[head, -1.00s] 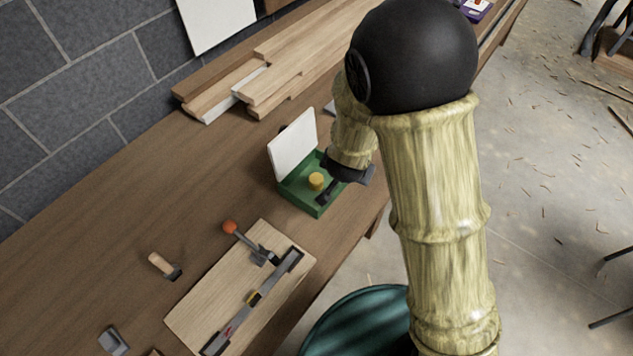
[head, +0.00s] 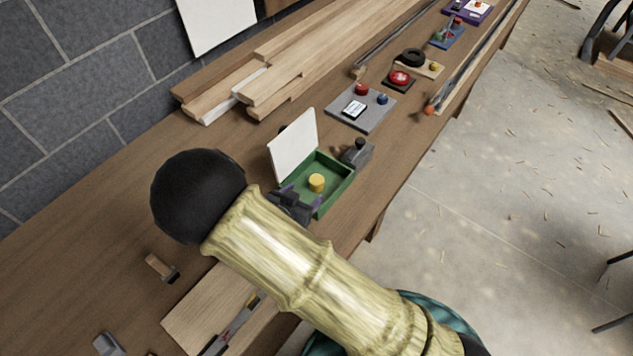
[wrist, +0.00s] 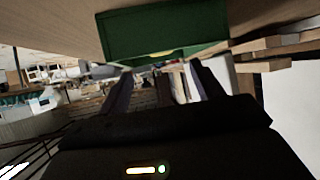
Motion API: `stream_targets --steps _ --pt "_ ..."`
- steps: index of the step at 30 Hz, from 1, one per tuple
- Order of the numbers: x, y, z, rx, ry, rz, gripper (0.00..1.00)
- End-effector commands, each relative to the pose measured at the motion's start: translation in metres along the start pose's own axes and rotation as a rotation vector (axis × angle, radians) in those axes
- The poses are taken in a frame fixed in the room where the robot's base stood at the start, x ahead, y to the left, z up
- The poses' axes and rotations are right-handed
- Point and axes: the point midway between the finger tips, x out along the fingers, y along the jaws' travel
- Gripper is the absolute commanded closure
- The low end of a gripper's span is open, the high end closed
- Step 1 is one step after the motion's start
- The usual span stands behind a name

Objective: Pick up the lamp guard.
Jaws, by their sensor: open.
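I cannot tell for sure which thing is the lamp guard. A green open box (head: 335,196) with a raised white lid (head: 293,146) stands on the bench, with a yellow round piece (head: 316,182) inside. My gripper (head: 300,198) is at the box's near left side, its fingers pointing toward it; the arm hides part of this area. In the wrist view the box's green wall (wrist: 165,25) is at the top, beyond my gripper (wrist: 160,75). The fingers are apart, and I see nothing clearly held between them. Whether they touch the box is unclear.
A grey block with a black knob (head: 356,152) stands right of the box. A grey panel (head: 362,108) and several small devices lie farther along the bench. Planks (head: 290,75) lie by the wall. A wooden board (head: 205,305) is partly under my arm.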

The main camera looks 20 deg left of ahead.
Motion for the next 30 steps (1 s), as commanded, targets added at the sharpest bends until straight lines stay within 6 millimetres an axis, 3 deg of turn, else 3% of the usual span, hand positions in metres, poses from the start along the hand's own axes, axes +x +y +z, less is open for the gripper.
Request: stream_targets --steps 6,17,30 --pt "0.02 0.001 -0.002 -0.001 0.001 0.002 0.34" --pt "0.024 0.0 -0.002 0.0 -0.001 0.002 0.34" --pt "0.072 -0.001 -0.006 -0.001 -0.001 0.002 0.34"
